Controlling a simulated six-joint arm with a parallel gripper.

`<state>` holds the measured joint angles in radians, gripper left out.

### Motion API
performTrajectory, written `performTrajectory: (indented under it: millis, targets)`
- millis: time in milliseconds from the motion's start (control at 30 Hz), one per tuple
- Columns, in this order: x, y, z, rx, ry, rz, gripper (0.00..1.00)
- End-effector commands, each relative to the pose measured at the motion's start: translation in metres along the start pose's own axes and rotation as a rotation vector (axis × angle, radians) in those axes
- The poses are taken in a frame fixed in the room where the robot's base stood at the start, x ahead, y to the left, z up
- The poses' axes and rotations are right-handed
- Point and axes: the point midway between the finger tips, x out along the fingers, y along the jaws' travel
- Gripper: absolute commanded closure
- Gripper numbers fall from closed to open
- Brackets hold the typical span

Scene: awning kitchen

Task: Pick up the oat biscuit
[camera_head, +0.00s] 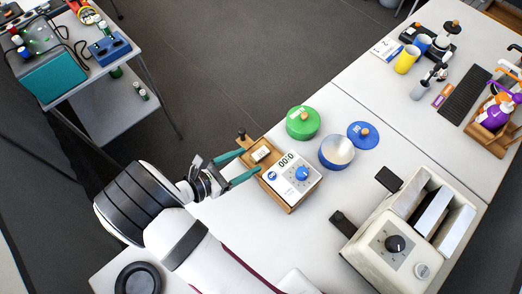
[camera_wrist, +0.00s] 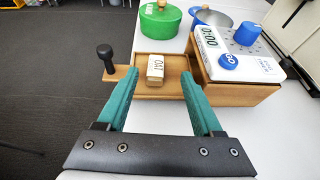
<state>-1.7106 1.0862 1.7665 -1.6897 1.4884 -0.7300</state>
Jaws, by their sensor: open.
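The oat biscuit (camera_wrist: 155,69) is a small beige block with OAT printed on its top. It rests on a wooden tray (camera_wrist: 180,93) that sticks out from a wooden box with a white timer panel. The head view shows the biscuit (camera_head: 261,153) on the tray beside the timer. My gripper (camera_wrist: 161,85) has two teal fingers. It is open and empty, with its fingers spread wide. In the wrist view the biscuit lies between the fingers, just ahead of the tips. No contact with it shows.
The timer box (camera_head: 293,180) with a blue knob stands right of the biscuit. A green lidded pot (camera_head: 302,123) and an open blue pot (camera_head: 337,152) stand behind. A black knob (camera_wrist: 105,52) rises at the tray's left end. A toaster (camera_head: 412,232) stands at the right.

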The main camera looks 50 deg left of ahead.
Motion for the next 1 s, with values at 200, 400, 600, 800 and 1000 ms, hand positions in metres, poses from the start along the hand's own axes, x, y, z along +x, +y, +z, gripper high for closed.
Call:
performTrajectory:
  millis: [200,400,600,800,1000]
  targets:
    - [0.042,0.006,-0.003,0.001,0.0,-0.003,0.32]
    - [0.05,0.006,-0.003,0.001,0.001,0.001,0.32]
    - [0.049,0.006,-0.003,0.002,0.001,0.0,0.54]
    - [0.049,0.006,-0.003,0.002,0.001,0.0,0.9]
    - [0.049,0.006,-0.003,0.002,0.001,0.0,1.0]
